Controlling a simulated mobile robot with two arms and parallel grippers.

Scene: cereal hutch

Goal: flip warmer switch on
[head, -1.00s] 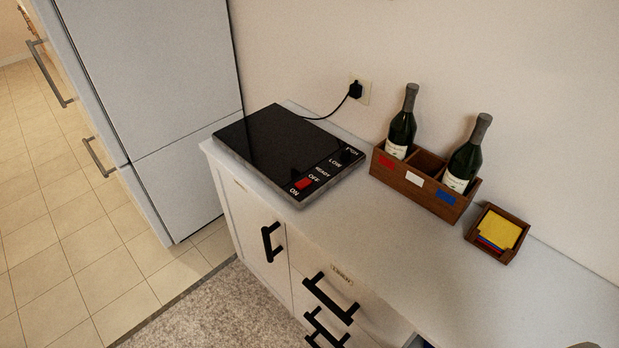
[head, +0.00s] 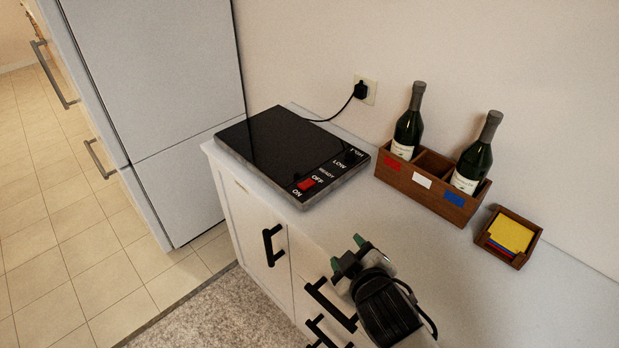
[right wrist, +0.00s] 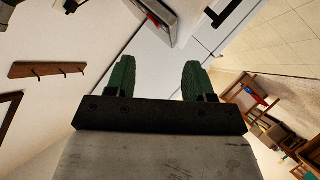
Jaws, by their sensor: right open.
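The warmer (head: 279,147) is a flat black plate at the left end of the white counter, with labels ON, OFF, READY and LOW along its right side. Its red switch (head: 308,184) lies between the ON and OFF labels at the near corner; I cannot tell its exact position. My right gripper (head: 346,254) is open and empty near the counter's front edge, to the right of and nearer than the switch, apart from it. In the right wrist view its two green fingers (right wrist: 158,78) stand apart. The left gripper is not in view.
A wooden caddy (head: 424,186) with two bottles stands behind on the counter. A small wooden box (head: 507,237) with coloured cards is to its right. The warmer's cord runs to a wall socket (head: 366,91). Drawer handles (head: 272,245) stick out in front. A fridge (head: 160,90) stands left.

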